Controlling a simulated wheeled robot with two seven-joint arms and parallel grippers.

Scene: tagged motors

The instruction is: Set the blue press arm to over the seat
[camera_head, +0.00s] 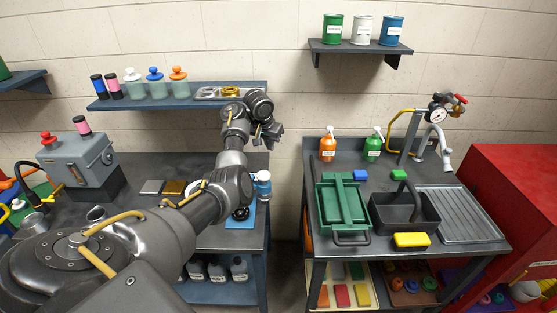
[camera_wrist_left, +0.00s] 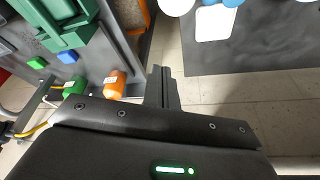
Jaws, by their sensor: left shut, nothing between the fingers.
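I cannot make out a blue press arm or its seat for sure in either view. A blue piece (camera_head: 240,218) with a dark round part (camera_head: 240,213) shows on the left bench, partly hidden behind my left arm. My left gripper (camera_head: 271,131) is raised in front of the wall, near the right end of the left shelf. In the left wrist view its fingers (camera_wrist_left: 162,88) are shut with nothing between them, above the floor gap between the benches. My right gripper is not in view.
The right bench holds an orange bottle (camera_head: 327,147), green bottle (camera_head: 373,146), green box (camera_head: 341,203), black caddy (camera_head: 405,212) and gauge stand (camera_head: 437,114). A red cabinet (camera_head: 515,205) stands right.

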